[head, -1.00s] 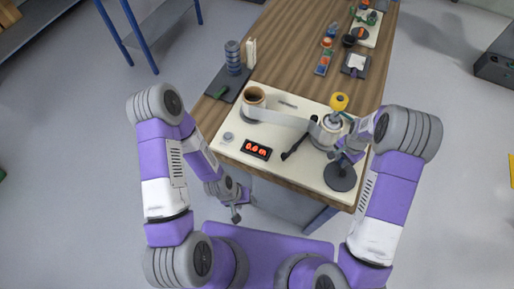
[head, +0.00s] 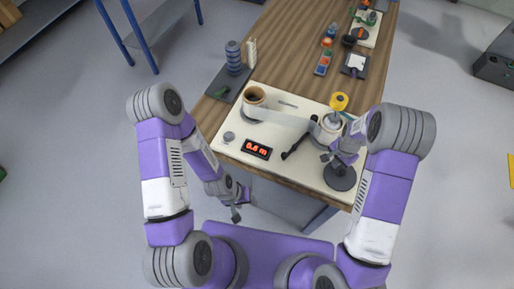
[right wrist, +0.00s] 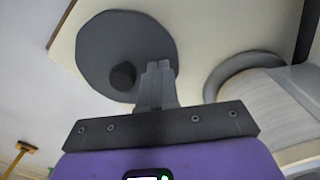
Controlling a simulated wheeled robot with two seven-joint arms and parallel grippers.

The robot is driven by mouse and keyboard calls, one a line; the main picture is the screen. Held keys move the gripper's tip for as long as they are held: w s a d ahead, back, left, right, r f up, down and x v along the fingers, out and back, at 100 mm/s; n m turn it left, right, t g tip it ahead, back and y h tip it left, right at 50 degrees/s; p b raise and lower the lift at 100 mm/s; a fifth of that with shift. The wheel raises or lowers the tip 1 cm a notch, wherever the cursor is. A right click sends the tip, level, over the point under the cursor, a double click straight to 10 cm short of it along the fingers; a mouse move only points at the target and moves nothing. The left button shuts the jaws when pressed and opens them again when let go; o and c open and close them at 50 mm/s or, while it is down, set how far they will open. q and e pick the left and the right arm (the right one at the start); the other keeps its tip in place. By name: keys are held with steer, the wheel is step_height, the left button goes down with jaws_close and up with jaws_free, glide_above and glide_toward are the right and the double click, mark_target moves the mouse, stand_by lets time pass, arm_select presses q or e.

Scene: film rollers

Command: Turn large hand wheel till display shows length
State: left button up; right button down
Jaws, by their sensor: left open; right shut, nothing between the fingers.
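The large hand wheel is a dark grey disc (head: 341,181) at the right front corner of a cream board. The right wrist view shows the disc (right wrist: 105,40) with its dark knob (right wrist: 123,76). My right gripper (head: 327,157) is shut and empty above the board near the wheel. In the right wrist view its fingers (right wrist: 159,66) overlap the disc's edge, right of the knob; I cannot tell whether they touch. The display (head: 257,149) has red digits that seem to read 0.6 m. My left gripper (head: 237,214) is open, in front of the table edge.
Coloured parts stand further back.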

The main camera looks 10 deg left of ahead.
steer(key=shift+s+a+r, duration=0.1)
steer(key=shift+s+a, duration=0.05)
steer(key=shift+a, duration=0.35)
steer(key=shift+s+a, duration=0.15)
steer(key=shift+a, duration=0.35)
steer(key=shift+s+a, duration=0.25)
steer(key=shift+a, duration=0.3)
steer(key=shift+s+a, duration=0.2)
steer(key=shift+a, duration=0.3)
steer(key=shift+c, duration=0.4)
jaws_free()
steer(key=shift+p, duration=0.3)
